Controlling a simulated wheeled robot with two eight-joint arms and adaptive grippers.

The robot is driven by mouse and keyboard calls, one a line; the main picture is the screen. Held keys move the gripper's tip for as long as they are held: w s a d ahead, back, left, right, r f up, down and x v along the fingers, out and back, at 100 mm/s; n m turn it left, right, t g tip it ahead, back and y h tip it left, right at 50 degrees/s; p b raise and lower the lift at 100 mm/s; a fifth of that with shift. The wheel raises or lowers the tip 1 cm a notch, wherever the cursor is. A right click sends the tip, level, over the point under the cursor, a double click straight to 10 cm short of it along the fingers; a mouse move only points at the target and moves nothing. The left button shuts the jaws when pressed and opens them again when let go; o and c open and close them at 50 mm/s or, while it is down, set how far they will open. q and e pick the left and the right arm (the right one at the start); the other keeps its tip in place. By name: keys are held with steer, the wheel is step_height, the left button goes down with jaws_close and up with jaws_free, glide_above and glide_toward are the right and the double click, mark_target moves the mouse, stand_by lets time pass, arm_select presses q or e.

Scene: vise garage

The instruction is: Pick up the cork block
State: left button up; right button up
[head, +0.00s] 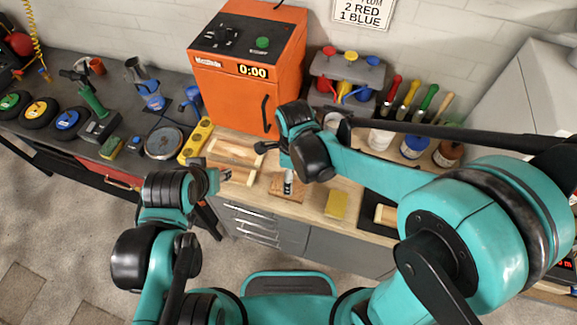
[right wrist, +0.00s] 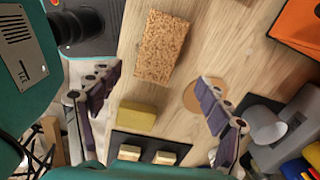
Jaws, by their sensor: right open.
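The cork block (right wrist: 161,47) is a speckled brown rectangle lying flat on the wooden worktop. In the head view, the cork block (head: 277,191) shows partly beneath my right gripper (head: 288,182). In the right wrist view, my right gripper (right wrist: 161,76) is open, with its fingers spread wide to either side. The cork lies ahead of the fingertips, toward the top of the picture. Nothing is between the fingers that looks held. My left gripper (head: 214,181) hangs at the left of the wooden worktop, away from the cork; its jaw opening is too small to judge.
A yellow sponge-like block (right wrist: 137,116) lies near the cork, beside a black tray (right wrist: 181,148) with pale wooden blocks. A tan round disc (right wrist: 193,98) is partly behind one finger. An orange machine (head: 248,65) stands behind; a wooden tray (head: 236,150) lies left of the cork.

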steer(key=shift+w+a+f+m, duration=0.25)
steer(key=shift+a+f+m, duration=0.25)
steer(key=shift+a, duration=0.05)
step_height(320, 180, down, 7)
steer(key=b, duration=0.2)
steer(key=shift+s+b, duration=0.15)
steer(key=shift+b, duration=0.2)
arm_select(q)
steer(key=shift+w+f, duration=0.2)
steer(key=shift+f, duration=0.9)
arm_select(e)
steer(key=c, duration=1.2)
